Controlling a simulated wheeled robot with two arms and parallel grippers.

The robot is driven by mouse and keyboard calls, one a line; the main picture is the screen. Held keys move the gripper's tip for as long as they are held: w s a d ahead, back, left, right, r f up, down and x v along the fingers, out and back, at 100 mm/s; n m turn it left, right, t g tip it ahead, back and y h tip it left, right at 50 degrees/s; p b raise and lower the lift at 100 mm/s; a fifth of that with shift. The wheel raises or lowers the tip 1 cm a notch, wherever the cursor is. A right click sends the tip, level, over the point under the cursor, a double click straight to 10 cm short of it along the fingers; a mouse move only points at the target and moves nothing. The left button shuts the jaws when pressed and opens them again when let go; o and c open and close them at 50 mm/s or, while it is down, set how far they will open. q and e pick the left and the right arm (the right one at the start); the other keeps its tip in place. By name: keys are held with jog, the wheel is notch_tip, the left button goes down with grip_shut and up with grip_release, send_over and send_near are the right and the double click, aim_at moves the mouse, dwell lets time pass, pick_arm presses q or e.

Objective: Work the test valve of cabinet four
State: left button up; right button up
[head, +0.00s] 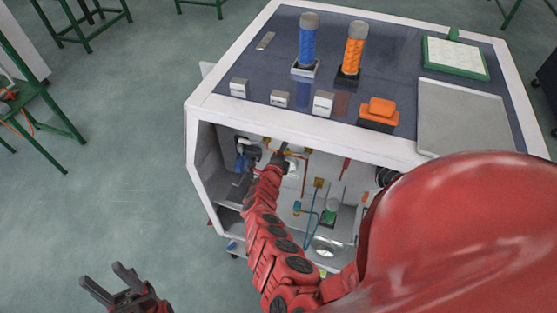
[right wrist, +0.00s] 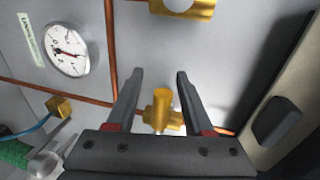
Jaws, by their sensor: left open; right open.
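A white cabinet (head: 205,165) stands open at the front, with copper pipes and small brass fittings inside. My right gripper (head: 283,150) reaches into its upper part. In the right wrist view this gripper (right wrist: 160,74) is open, and a brass valve-like fitting (right wrist: 161,108) on a copper pipe shows between and behind its fingers. I cannot tell whether the fingers touch it. Its lower part is hidden by the gripper body. My left gripper (head: 102,274) is open and empty above the floor at lower left. No cabinet number is readable.
A round gauge (right wrist: 67,48) with a label beside it sits on the inner wall. Another brass fitting (right wrist: 183,6) is above. The cabinet top carries a blue cylinder (head: 308,42), an orange cylinder (head: 354,48) and a tray (head: 462,115).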

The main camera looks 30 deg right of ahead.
jog(key=p+v, duration=0.2)
jog(key=v, duration=1.5)
